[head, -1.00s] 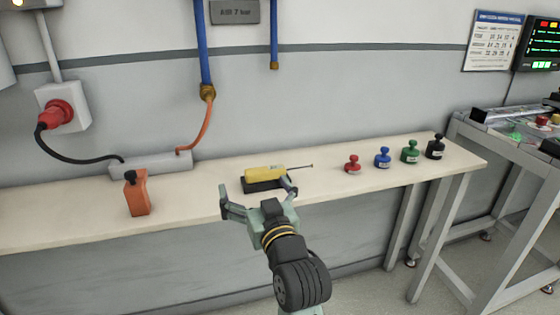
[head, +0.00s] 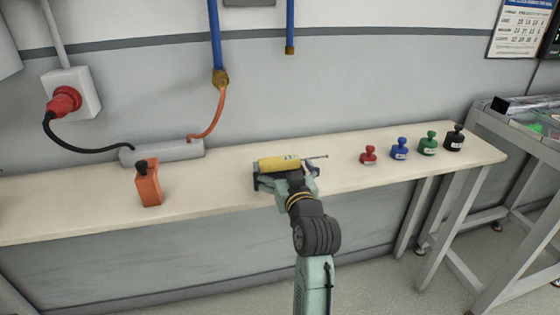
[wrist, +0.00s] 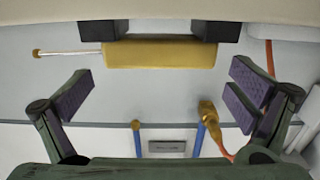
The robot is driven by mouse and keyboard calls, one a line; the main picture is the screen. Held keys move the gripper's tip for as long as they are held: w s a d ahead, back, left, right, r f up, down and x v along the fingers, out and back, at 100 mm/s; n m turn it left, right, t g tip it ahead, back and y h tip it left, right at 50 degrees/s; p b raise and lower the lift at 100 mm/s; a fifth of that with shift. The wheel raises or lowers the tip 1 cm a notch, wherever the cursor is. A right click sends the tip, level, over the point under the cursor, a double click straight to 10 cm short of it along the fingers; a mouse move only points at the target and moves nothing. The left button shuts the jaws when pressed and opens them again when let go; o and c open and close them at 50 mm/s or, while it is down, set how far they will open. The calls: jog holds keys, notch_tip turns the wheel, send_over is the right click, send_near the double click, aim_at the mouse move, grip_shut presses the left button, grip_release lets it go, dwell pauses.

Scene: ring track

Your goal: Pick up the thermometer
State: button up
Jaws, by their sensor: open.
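The thermometer (head: 278,163) has a yellow body and a thin metal probe pointing right, and lies on the bench on dark supports. In the wrist view, which is upside down, the thermometer (wrist: 160,54) rests across two black blocks, its probe to the left. My gripper (head: 284,176) is directly in front of it in the head view, hiding most of the supports. In the wrist view my gripper (wrist: 160,92) is open and empty, its fingers spread wide to either side, with the thermometer's body beyond the gap and apart from the fingers.
The pale bench (head: 225,185) also carries an orange bottle (head: 149,185) on the left and red (head: 368,155), blue (head: 400,149), green and black knobbed weights on the right. A grey box (head: 163,151) with cables sits against the wall. Bench space beside the thermometer is clear.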

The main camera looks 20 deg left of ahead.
jog(key=shift+x, duration=1.35)
jog(key=shift+c, duration=0.4)
jog(key=c, duration=0.9)
